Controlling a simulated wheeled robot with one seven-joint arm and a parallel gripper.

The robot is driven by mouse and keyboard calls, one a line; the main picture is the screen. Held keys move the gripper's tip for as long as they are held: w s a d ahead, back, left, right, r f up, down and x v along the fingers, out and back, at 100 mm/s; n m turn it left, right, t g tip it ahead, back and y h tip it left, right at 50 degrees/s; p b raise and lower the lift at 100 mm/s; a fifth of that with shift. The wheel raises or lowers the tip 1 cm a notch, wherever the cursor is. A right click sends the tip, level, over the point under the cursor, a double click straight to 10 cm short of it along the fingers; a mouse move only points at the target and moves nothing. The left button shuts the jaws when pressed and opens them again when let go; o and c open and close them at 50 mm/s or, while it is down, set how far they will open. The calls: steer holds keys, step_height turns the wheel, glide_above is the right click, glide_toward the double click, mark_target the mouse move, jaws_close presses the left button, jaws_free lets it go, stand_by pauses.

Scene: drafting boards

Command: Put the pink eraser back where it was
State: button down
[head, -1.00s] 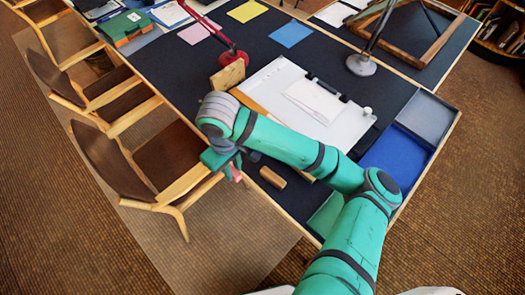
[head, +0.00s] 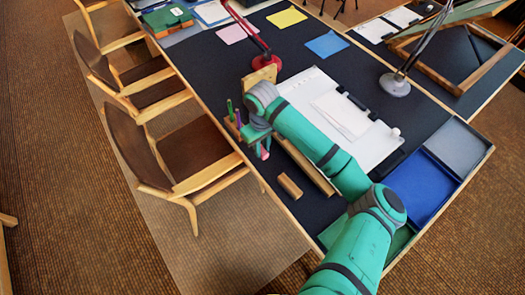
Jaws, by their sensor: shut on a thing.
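My gripper (head: 262,147) is shut on the pink eraser (head: 264,154), of which only a small pink end shows below the jaws. It is near the left long edge of the dark-topped table (head: 352,75), just right of a wooden pen holder with green and purple pens (head: 239,116). I cannot tell whether the eraser touches anything below it. My wrist and forearm hide part of the surface around it.
A small wooden block (head: 289,186) lies on the table nearer me. A white board (head: 318,92) with paper, a red lamp (head: 266,63) and a grey lamp (head: 395,84) stand beyond. Blue tray (head: 428,187) is at right; a chair (head: 178,165) stands left.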

mark_target(262, 152)
steer(key=shift+w+d+f, duration=0.1)
steer(key=shift+w+f, duration=0.3)
steer(key=shift+f, duration=0.1)
steer(key=shift+w+f, duration=0.15)
steer(key=shift+f, duration=0.75)
steer(key=shift+w+f, duration=0.1)
steer(key=shift+f, duration=0.75)
steer(key=shift+f, duration=0.1)
steer(key=c, duration=1.6)
jaws_free()
